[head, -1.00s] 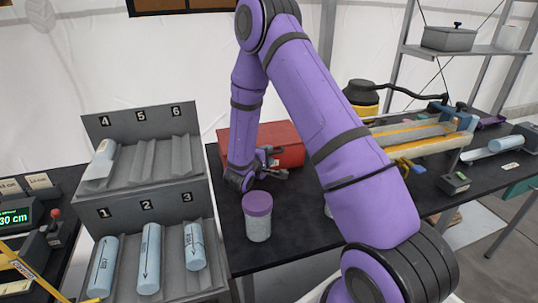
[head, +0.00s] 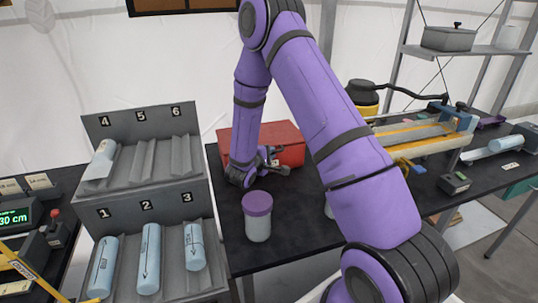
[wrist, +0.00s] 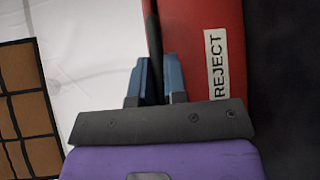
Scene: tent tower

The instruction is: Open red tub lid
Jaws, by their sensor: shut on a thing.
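The red tub (head: 290,150) sits on the black table behind my arm, and its lid (head: 268,134) looks shut. My gripper (head: 275,163) is at the tub's front, low beside my forearm, which hides part of the tub. In the wrist view the two blue-grey fingers (wrist: 159,72) straddle a thin dark strip along the tub's edge. They are nearly closed on it, apparently the lid's edge; the exact contact is hard to see.
A jar with a purple lid (head: 258,217) stands just in front of my gripper. A grey numbered rack (head: 152,192) with light-blue cylinders is at the left. A yellow and black device (head: 362,97) and a long bench fixture (head: 425,134) lie to the right.

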